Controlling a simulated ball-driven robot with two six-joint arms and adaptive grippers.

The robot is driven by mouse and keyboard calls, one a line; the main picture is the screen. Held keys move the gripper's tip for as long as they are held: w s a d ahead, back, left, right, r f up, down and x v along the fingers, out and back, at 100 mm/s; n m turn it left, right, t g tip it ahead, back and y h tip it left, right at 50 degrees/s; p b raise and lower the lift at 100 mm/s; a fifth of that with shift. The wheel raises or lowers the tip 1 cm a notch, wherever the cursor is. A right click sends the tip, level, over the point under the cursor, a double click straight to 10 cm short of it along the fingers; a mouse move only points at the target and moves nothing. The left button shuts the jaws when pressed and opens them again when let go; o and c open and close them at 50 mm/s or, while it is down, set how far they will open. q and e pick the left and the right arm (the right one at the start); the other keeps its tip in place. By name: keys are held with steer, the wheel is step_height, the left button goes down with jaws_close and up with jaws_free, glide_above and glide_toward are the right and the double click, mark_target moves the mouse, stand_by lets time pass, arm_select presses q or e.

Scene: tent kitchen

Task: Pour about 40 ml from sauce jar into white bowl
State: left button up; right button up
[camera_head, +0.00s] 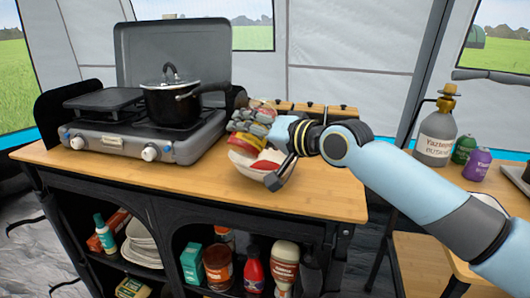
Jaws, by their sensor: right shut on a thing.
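My right gripper (258,146) reaches in from the right over the wooden counter and is shut on the sauce jar (242,142). Only a red and yellow part of the jar shows; the fingers cover much of it. The jar looks tilted, but its mouth is hard to make out. The white bowl (250,172) stands on the counter just below the gripper and jar, partly hidden by them. Red shows at the bowl, but I cannot tell whether it is sauce inside. My left gripper is not in view.
A camping stove (140,142) with a lidded dark pot (172,104) stands left of the bowl, the pot's handle pointing toward the jar. The counter's right front (325,200) is clear. A grey gas bottle (435,138) stands on the right table. Shelves below hold bottles and plates.

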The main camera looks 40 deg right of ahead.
steer(key=shift+f, duration=0.15)
stand_by(0.5)
steer(key=shift+r+p, duration=0.4)
steer(key=shift+r, duration=0.35)
steer(key=shift+w+d+f+n+t+b, duration=0.1)
steer(key=shift+n+t+b, duration=0.1)
steer(key=shift+n, duration=0.35)
steer(key=shift+f+n+t+b, duration=0.1)
steer(key=shift+n+t+b, duration=0.1)
steer(key=shift+n, duration=0.35)
steer(key=shift+a+n, duration=0.3)
steer(key=shift+n, duration=0.1)
steer(key=shift+r+h, duration=0.1)
steer(key=shift+h, duration=0.2)
